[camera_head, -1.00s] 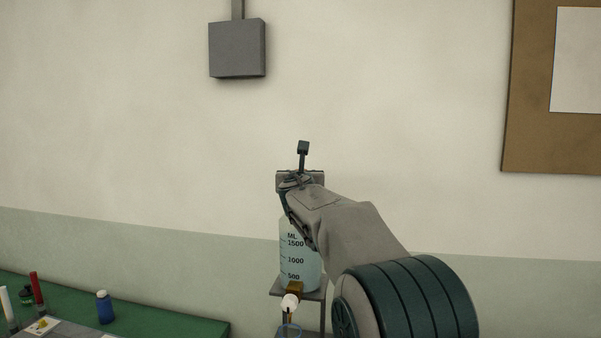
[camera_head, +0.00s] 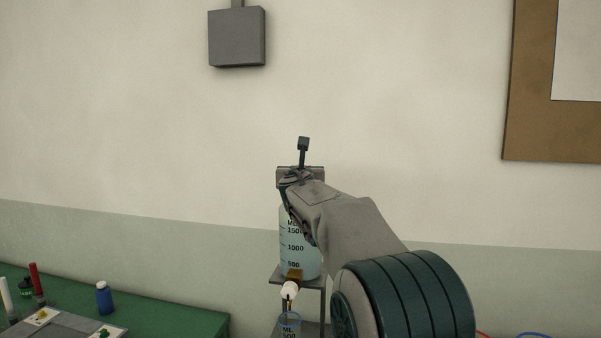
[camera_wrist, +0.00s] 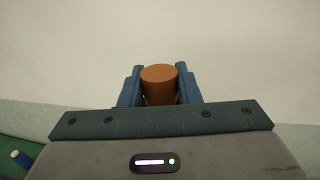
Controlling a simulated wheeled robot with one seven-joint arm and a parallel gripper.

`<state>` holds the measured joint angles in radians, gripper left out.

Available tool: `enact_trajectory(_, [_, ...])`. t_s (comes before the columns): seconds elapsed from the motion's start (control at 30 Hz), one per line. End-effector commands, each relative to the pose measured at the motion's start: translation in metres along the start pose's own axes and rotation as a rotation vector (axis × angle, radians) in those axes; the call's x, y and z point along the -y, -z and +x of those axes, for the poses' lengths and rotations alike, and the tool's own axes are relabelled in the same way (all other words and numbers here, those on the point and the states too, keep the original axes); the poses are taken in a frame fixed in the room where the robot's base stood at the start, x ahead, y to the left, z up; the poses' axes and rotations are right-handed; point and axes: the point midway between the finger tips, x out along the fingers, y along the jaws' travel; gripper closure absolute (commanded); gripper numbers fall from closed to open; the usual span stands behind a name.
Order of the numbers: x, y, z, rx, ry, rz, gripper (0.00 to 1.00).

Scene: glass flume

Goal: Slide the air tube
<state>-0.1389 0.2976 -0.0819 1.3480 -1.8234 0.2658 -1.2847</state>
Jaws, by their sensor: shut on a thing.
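A clear bottle (camera_head: 300,256) with pale blue liquid and a printed ML scale stands upright on a grey stand (camera_head: 311,285). My gripper (camera_head: 300,177) is over the bottle's top in the head view and hides its mouth. In the wrist view my gripper (camera_wrist: 160,86) has its two blue fingers shut on an orange-brown cylinder (camera_wrist: 159,77), seen from its round end. I cannot tell whether this is the air tube's top or a stopper. The air tube's length is not visible. A dark post with a block (camera_head: 303,144) rises above my gripper; I cannot tell what it belongs to.
A white tap (camera_head: 289,290) juts from the bottle's base above a blue-rimmed beaker (camera_head: 289,319). A green table (camera_head: 170,322) at lower left holds a blue bottle (camera_head: 104,299). A grey wall box (camera_head: 237,38) and a brown-framed board (camera_head: 528,120) hang behind.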

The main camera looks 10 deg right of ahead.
Motion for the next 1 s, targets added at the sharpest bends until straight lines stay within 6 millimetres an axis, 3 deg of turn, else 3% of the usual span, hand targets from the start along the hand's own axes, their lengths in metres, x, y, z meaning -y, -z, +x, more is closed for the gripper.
enact_trajectory(0.07, [0.0,0.011,0.0,0.0,0.0,0.0,1.0])
enact_trajectory(0.4, [0.0,0.014,0.001,-0.006,0.0,-0.001,1.0])
enact_trajectory(0.43, [0.0,0.014,0.001,-0.006,-0.001,-0.001,0.65])
enact_trajectory(0.5, [0.0,0.014,0.001,-0.006,0.0,-0.001,0.49])
enact_trajectory(0.83, [0.0,0.011,-0.002,-0.001,-0.001,0.0,0.49])
enact_trajectory(1.0, [-0.001,0.012,-0.018,0.0,-0.002,0.001,0.49])
